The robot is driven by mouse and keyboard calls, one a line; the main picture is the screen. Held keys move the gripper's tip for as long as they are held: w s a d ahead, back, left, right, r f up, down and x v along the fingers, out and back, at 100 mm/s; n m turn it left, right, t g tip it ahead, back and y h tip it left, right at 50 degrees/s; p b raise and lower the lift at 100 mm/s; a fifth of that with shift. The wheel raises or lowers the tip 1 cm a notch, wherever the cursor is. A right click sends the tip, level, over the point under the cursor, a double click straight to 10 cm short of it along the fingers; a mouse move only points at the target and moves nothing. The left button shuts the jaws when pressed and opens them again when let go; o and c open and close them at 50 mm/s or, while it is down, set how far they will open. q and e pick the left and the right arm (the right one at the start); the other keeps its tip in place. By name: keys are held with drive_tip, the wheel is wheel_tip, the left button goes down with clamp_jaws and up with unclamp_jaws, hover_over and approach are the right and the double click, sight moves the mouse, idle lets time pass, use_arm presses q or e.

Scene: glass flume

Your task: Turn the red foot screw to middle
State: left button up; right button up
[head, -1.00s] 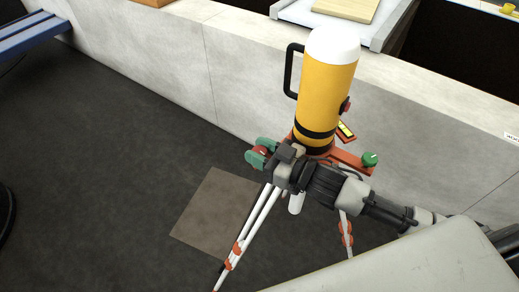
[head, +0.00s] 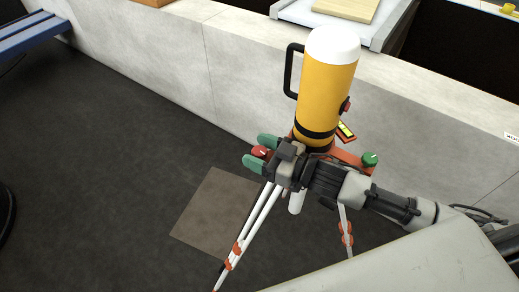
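A yellow instrument (head: 325,95) with a white top and a black handle stands upright on an orange tripod base. The red foot screw (head: 261,152) is at the base's left end, with a small white mark on it. My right gripper (head: 260,152) reaches in from the right, its green fingertips on either side of the red screw. The fingers are spread, with a visible gap to the screw. The gripper body hides part of the base. A green foot screw (head: 370,159) is at the base's right end. My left gripper is not in view.
White tripod legs (head: 259,221) with orange clamps stand on the dark floor, near a brown floor plate (head: 212,212). A pale wall (head: 250,72) runs close behind the instrument. A blue bench (head: 32,34) is at the far left.

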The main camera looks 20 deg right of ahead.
drive_tip(key=shift+s+d+f, duration=0.15)
drive_tip(key=shift+s+d, duration=0.1)
drive_tip(key=shift+d, duration=0.05)
drive_tip(key=b+v, duration=0.4)
drive_tip(key=v, duration=0.6)
drive_tip(key=shift+b, duration=0.3)
